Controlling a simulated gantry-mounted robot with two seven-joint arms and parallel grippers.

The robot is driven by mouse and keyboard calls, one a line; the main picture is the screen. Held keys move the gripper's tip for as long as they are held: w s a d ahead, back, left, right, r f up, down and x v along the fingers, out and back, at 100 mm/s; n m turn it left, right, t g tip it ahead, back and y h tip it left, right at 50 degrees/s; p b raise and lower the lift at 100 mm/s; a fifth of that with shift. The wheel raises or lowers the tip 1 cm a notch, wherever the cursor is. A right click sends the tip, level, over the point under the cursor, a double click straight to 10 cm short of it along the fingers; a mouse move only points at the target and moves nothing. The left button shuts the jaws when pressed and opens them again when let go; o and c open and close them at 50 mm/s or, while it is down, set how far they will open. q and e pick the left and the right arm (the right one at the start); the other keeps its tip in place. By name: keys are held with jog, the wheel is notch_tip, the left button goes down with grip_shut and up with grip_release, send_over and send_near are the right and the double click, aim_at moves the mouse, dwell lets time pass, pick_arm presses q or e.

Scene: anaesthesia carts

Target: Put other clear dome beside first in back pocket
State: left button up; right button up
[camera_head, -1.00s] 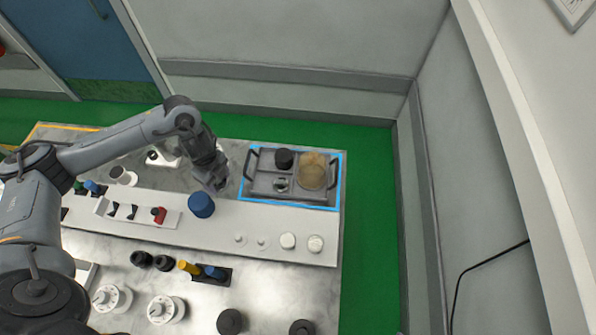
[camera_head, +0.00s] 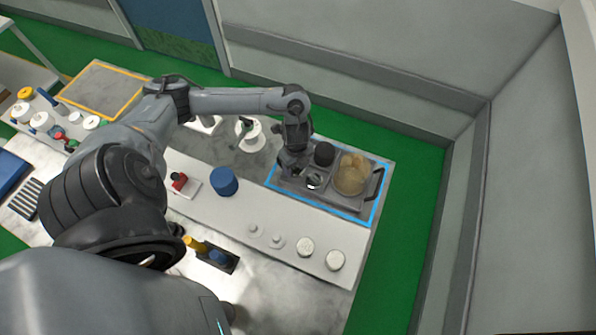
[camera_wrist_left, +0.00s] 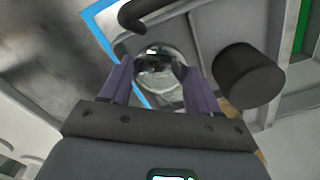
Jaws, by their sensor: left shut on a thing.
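My left gripper (camera_head: 291,170) is over the left end of a grey tray (camera_head: 345,203) with dark handles. In the left wrist view its two purple fingers (camera_wrist_left: 158,85) are shut on a clear dome (camera_wrist_left: 158,66), which shows between the fingertips. Another small clear dome (camera_head: 313,181) sits in the tray, just right of the gripper. Behind it stands a black cylinder (camera_head: 323,153), also large in the left wrist view (camera_wrist_left: 248,75). The gripper hides the tray's left part, so I cannot tell whether the held dome touches the tray floor. My right gripper is not in view.
A round container with tan lumpy contents (camera_head: 351,174) fills the tray's right side. A blue outline (camera_head: 372,220) surrounds the tray. A blue cylinder (camera_head: 223,181) and white round pieces (camera_head: 305,247) stand on the white shelf in front. A wall rises behind.

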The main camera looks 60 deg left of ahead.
aim_at(296, 171)
pick_arm(q)
jog(key=shift+w+f+b, duration=0.1)
jog(key=shift+f+b, duration=0.2)
jog(key=shift+f, duration=1.65)
jog(key=shift+f, duration=0.2)
jog(key=o, duration=0.9)
jog(key=shift+r, duration=0.1)
notch_tip(296, 171, up, 12)
jog(key=p, duration=0.3)
jog(key=shift+r, duration=0.1)
